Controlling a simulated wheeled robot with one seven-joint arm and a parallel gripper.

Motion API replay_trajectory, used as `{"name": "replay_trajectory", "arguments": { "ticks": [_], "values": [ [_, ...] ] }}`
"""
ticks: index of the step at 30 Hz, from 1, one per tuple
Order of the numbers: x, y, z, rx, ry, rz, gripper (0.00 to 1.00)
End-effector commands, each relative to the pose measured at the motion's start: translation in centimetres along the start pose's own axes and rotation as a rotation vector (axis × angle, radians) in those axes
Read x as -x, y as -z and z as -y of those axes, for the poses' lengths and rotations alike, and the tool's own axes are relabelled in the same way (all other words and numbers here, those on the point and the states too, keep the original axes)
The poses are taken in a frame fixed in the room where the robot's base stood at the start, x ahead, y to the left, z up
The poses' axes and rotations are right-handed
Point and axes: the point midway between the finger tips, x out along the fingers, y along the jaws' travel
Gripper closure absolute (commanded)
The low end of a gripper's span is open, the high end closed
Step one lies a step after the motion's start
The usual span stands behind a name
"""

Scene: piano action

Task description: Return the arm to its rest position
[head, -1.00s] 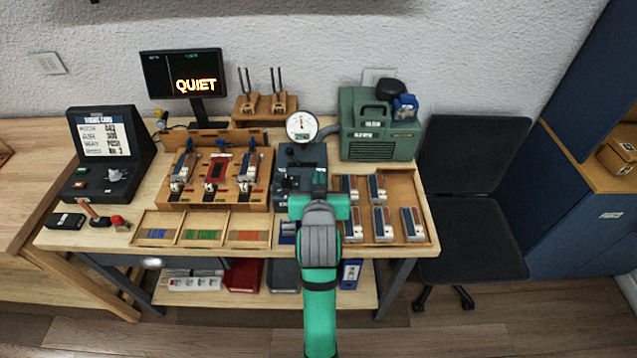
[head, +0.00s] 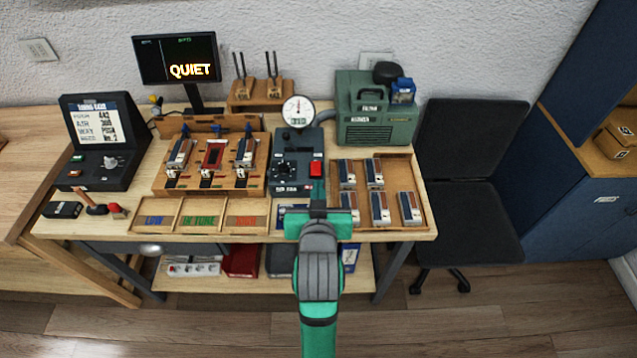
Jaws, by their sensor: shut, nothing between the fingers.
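My arm (head: 319,262), green with a dark grey wrist, reaches up from the bottom of the head view. My gripper (head: 318,200) is shut and empty. It shows in front of the lower part of the dark gauge box (head: 290,165) and beside the tray of reed blocks (head: 413,178). Its fingertips are small and seen from behind, and I cannot tell their height above the bench. The wrist hides a bit of the bench's front edge and the shelf below.
The bench (head: 85,225) carries a wooden jig (head: 210,190) with several clamped parts, three labelled bins (head: 197,215), a black console (head: 100,140), a monitor (head: 178,60) and a green blower (head: 375,115). A black chair (head: 465,215) stands right. The floor in front is clear.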

Motion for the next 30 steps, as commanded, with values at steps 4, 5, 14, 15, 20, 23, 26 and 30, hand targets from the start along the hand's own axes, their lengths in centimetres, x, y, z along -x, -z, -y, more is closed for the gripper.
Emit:
{"name": "replay_trajectory", "arguments": {
  "ticks": [4,5,14,15,20,23,26,30],
  "values": [
    [0.0,0.0,0.5,0.003,0.007,0.0,1.0],
    [0.0,0.0,0.5,0.003,0.007,0.0,1.0],
    [0.4,-3.1,0.2,-0.008,0.002,0.0,1.0],
    [0.6,-4.1,0.2,-0.011,0.001,-0.002,1.0],
    [1.8,-8.2,0.2,-0.02,0.0,-0.016,1.0],
    [2.9,-10.6,0.3,-0.024,-0.001,-0.025,1.0],
    [4.3,-12.9,0.4,-0.027,-0.001,-0.035,1.0],
    [6.5,-16.0,0.6,-0.029,-0.002,-0.047,1.0]
  ]
}}
